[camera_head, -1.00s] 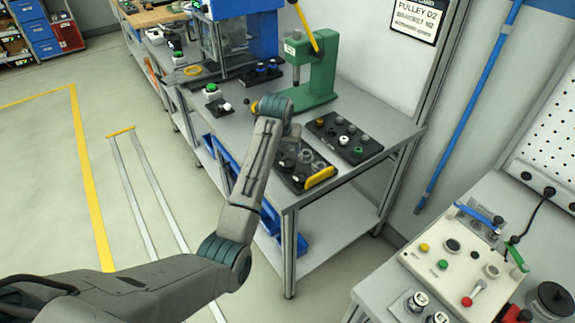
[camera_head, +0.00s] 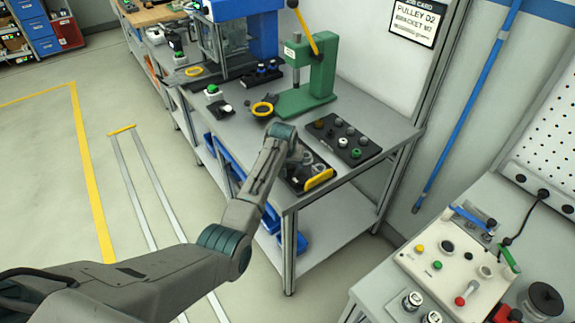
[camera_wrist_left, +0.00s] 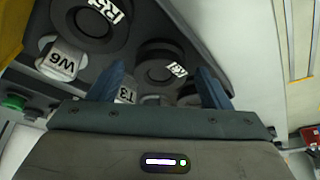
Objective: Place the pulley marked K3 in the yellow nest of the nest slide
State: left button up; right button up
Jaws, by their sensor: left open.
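My left gripper (camera_wrist_left: 160,82) is open in the left wrist view, its two blue fingers apart above a dark tray. Between and just beyond the fingers is a dark round pulley (camera_wrist_left: 158,65) with a white label that I cannot read surely as K3. A larger dark pulley (camera_wrist_left: 88,22) has another partly legible label. Pale parts marked W6 (camera_wrist_left: 62,62) and T3 (camera_wrist_left: 126,94) lie nearby. In the head view the left gripper (camera_head: 297,160) is over the tray, its fingertips hidden. A yellow ring (camera_head: 262,108) by the green press may be the yellow nest. My right gripper is not seen.
The green press (camera_head: 318,80) stands behind. A control panel (camera_head: 450,255) is at right.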

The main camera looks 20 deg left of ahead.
pick_arm(q)
jog(key=shift+c, duration=0.4)
jog(key=c, duration=1.1)
jog(key=shift+c, duration=0.2)
jog(key=shift+r, duration=0.1)
